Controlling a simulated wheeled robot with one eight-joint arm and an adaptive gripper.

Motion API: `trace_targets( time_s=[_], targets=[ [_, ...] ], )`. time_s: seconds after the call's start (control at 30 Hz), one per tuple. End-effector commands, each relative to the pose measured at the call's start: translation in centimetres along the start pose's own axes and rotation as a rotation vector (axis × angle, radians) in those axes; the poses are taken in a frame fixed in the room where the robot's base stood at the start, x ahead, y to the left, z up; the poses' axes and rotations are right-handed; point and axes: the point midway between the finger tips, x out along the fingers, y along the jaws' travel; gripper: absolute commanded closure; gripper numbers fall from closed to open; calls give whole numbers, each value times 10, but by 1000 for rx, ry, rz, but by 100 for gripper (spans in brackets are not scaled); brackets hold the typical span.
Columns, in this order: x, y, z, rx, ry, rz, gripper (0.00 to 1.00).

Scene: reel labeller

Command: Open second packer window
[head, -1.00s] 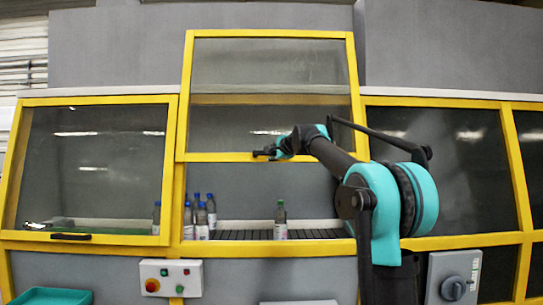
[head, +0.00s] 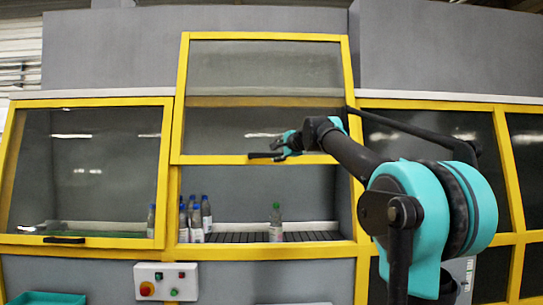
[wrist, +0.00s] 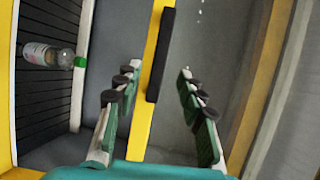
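The middle packer window (head: 265,70), a clear pane in a yellow frame, is raised in the head view, with an open gap below it. Its black handle (head: 263,155) sits on the bottom yellow bar; the handle also shows in the wrist view (wrist: 160,55). My gripper (head: 285,149) is at the right end of this handle in the head view. In the wrist view my gripper (wrist: 156,78) is open, its fingers spread either side of the yellow bar and handle, gripping nothing. Whether it touches the handle cannot be told.
The left window (head: 85,170) is down, with its own black handle (head: 64,240). A green-capped bottle (head: 276,225) and several blue-capped bottles stand on the dark conveyor (head: 310,236) behind the opening. A control box (head: 166,281) and a teal tray (head: 45,298) are below.

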Motion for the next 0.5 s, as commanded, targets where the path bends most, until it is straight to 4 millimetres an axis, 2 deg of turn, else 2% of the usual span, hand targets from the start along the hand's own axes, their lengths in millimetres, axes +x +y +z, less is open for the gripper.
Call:
trace_targets(
  time_s=[0.1,0.2,0.5],
  targets=[
    [-15,0,0,-1,1,0,60],
    [-22,0,0,0,1,-1,60],
    [-25,0,0,0,0,-1,60]
  ],
)
